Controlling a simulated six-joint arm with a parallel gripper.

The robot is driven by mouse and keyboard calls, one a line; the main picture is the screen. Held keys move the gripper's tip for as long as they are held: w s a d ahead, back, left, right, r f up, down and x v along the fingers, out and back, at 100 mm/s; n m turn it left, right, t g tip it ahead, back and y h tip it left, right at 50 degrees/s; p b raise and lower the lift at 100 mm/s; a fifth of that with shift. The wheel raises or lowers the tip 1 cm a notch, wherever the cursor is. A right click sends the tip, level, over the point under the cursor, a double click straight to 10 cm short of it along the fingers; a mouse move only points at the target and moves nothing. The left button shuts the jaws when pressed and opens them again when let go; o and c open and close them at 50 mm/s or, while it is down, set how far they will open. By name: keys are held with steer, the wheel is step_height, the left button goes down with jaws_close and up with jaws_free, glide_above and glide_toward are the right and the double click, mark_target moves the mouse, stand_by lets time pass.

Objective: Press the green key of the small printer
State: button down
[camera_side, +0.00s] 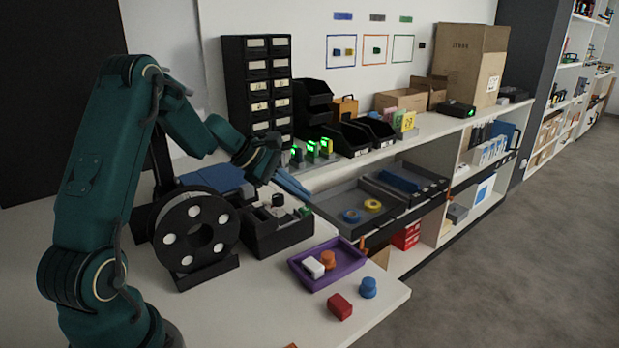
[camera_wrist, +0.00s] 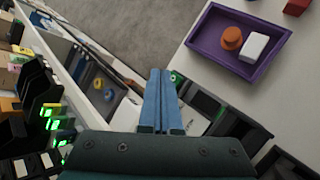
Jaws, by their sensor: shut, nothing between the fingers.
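My gripper (camera_side: 302,193) has blue fingers, shut and empty, pointing down to the right; they also show in the wrist view (camera_wrist: 161,75). Just below the fingertips, a small green part (camera_side: 304,211) sits at the right end of a low black unit (camera_side: 280,240). In the wrist view a green spot (camera_wrist: 174,77) shows close to the right of the tips; contact cannot be told. A squat black device (camera_side: 450,108) with a bright green light stands on the counter farther back. I cannot tell for certain which of these is the small printer.
A black reel (camera_side: 165,243) stands left of the black unit. A purple tray (camera_side: 344,277) holds a white and an orange piece; a red block (camera_side: 340,307) and blue knob (camera_side: 368,288) lie nearby. Several green-lit devices (camera_side: 312,152) and black bins (camera_side: 347,140) stand behind.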

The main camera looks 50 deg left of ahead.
steer(key=shift+f, duration=0.15)
steer(key=shift+f, duration=0.3)
